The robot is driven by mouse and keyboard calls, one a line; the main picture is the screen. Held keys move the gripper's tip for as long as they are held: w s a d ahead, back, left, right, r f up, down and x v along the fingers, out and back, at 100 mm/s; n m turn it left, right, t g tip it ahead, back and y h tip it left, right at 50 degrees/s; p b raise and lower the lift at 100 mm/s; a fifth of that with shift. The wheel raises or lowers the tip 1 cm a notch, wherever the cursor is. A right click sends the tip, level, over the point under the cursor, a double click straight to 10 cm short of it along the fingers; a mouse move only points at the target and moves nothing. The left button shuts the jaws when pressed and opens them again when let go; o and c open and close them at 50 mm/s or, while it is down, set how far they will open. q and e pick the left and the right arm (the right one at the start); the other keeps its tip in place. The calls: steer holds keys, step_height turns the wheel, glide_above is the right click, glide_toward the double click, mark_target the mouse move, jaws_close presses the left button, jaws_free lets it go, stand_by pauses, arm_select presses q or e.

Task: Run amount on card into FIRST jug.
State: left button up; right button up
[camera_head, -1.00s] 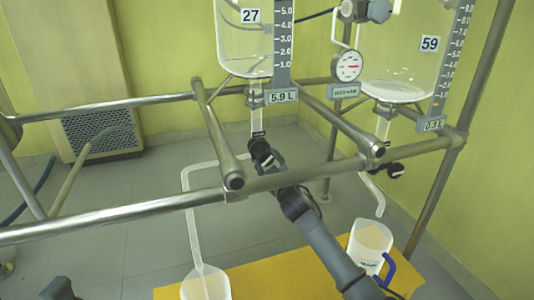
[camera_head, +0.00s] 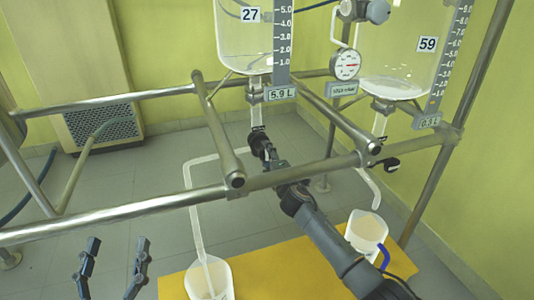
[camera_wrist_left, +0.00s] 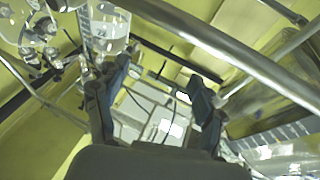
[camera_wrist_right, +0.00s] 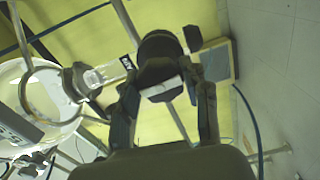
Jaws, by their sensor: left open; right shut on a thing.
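Reactor 27 (camera_head: 255,45) hangs at centre, its plate (camera_head: 282,93) reading 5.9 L. Its black outlet valve (camera_head: 258,143) leads to a pale tube (camera_head: 196,215) that ends in the left jug (camera_head: 208,279). My right gripper (camera_head: 267,155) is shut on the valve's black handle, which also shows between its fingers in the right wrist view (camera_wrist_right: 160,62). My left gripper (camera_head: 119,243) is open and empty at bottom left, left of the left jug. A second jug (camera_head: 367,232) with a blue handle stands under reactor 59's outlet. I see no readable card or jug labels.
Reactor 59 (camera_head: 398,50), its plate (camera_head: 428,121) reading 0.3 L, has its own black valve handle (camera_head: 391,165). A gauge (camera_head: 346,64) sits between the reactors. Metal rails (camera_head: 110,213) cross in front. The jugs stand on a yellow table (camera_head: 275,265).

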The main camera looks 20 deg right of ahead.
arm_select(q)
steer(key=shift+w+f+g, duration=0.2)
steer(key=shift+f+g, duration=0.4)
steer(key=shift+f, duration=0.15)
arm_select(e)
steer(key=shift+n, duration=1.1)
arm_select(q)
steer(key=shift+f, duration=0.1)
arm_select(e)
steer(key=o, duration=1.2)
steer(key=shift+c, duration=0.2)
arm_select(q)
steer(key=shift+a, duration=0.1)
arm_select(e)
steer(key=s, duration=1.2)
steer(key=shift+d, duration=0.2)
